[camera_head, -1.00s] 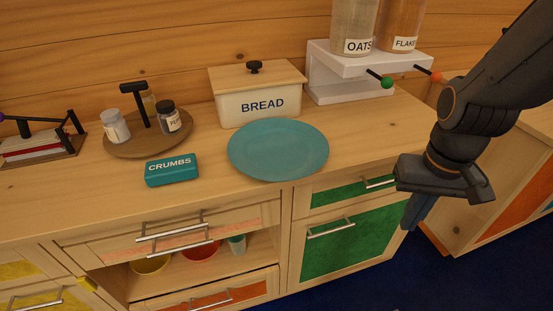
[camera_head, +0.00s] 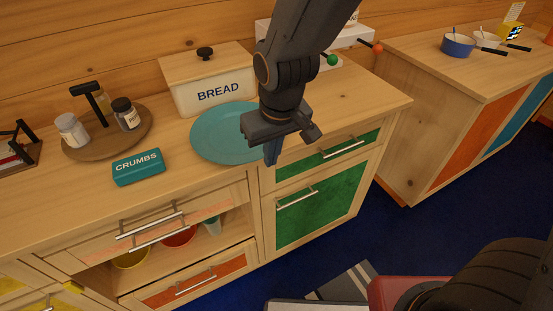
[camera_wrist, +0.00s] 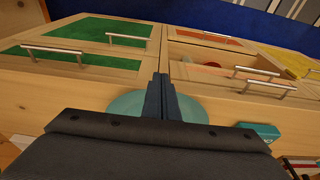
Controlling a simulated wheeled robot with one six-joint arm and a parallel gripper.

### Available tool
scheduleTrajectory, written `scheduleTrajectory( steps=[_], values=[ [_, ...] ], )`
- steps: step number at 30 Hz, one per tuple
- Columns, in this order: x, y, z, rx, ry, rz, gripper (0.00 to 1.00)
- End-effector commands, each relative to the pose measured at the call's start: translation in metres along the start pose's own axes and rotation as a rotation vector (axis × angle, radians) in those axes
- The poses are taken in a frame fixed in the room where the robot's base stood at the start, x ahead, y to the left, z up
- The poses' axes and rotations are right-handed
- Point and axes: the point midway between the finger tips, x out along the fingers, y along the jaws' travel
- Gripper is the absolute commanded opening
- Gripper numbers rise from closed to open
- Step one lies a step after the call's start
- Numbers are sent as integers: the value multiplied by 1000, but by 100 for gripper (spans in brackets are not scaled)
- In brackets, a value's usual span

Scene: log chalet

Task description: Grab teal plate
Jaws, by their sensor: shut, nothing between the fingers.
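The teal plate (camera_head: 222,133) lies flat on the wooden counter, in front of the bread box. My gripper (camera_head: 271,154) is shut and empty, in front of the plate's right part in the head view, and my arm hides the plate's right edge there. In the wrist view, the shut fingers (camera_wrist: 161,97) point toward the counter's front edge. The plate (camera_wrist: 188,108) shows on both sides of them, partly hidden by the gripper body. I cannot tell how high the fingers are above the plate.
A bread box (camera_head: 207,80) stands behind the plate, and a teal crumbs box (camera_head: 138,167) lies to its left. A round wooden tray (camera_head: 106,139) with jars is farther left. Green-fronted drawers (camera_head: 315,214) are below the counter. Bare counter (camera_head: 350,95) lies to the right.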

Motion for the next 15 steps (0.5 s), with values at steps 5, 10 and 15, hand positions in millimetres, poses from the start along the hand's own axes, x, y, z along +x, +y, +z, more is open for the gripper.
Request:
scheduleTrajectory(
  steps=[5, 10, 15],
  values=[
    [7, 0, -34, 1, -1, 0, 0],
    [13, 0, -62, 1, -2, 0, 0],
    [21, 0, -69, 1, -3, 0, 0]
  ],
)
